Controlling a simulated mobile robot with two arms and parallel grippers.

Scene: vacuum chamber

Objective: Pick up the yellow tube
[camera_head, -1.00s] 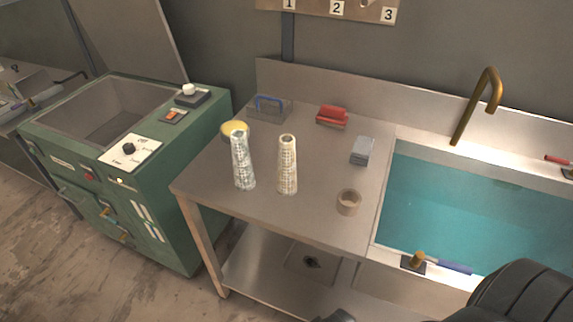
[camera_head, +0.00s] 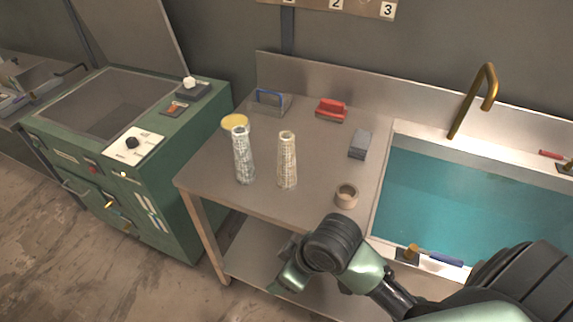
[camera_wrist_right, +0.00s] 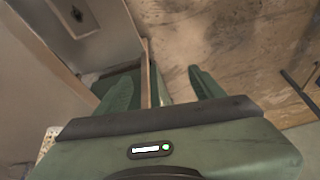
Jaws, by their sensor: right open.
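The yellow tube (camera_head: 287,160) is a cream-yellow patterned, tapering tube. It stands upright on the steel table, right of a similar pale blue-white tube (camera_head: 243,157). My right gripper (camera_head: 284,280) is low in front of the table, below and apart from the tube. In the right wrist view, its two green fingers (camera_wrist_right: 162,78) are spread, with nothing between them. That view shows floor and the table's lower part, not the tube. My left gripper is not in view.
The steel table (camera_head: 225,188) also carries a yellow round piece (camera_head: 235,122), a beige ring (camera_head: 346,195), a grey block (camera_head: 359,144), a red-handled item (camera_head: 331,110) and a blue-handled item (camera_head: 270,101). A water-filled sink (camera_head: 450,205) is right, a green machine (camera_head: 170,215) left.

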